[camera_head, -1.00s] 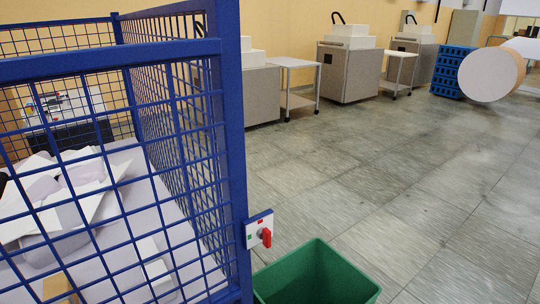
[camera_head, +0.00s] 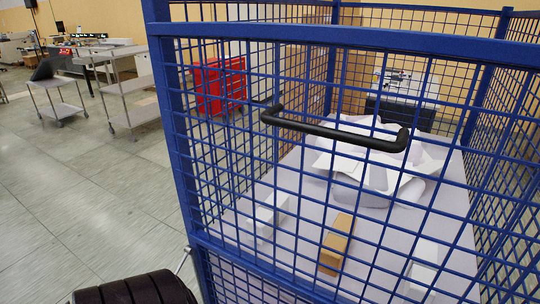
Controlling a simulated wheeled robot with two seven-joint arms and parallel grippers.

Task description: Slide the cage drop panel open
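The blue wire-mesh cage (camera_head: 172,140) fills the middle and right of the head view. Its front panel (camera_head: 300,215) faces me and stands upright under a blue top rail (camera_head: 380,45). A black bar handle (camera_head: 335,132) runs across the upper part of this panel, tilted down to the right in the picture. No hand is on the handle. Inside the cage, white paper sheets (camera_head: 375,170), a brown block (camera_head: 336,243) and white boxes (camera_head: 268,213) lie on a pale surface. Neither of my grippers shows in the view.
A black ribbed object (camera_head: 137,290) stands at the bottom left, close to the cage's front corner. Grey carts (camera_head: 125,88) and a red tool cabinet (camera_head: 218,85) stand behind to the left. The tiled floor (camera_head: 70,190) left of the cage is clear.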

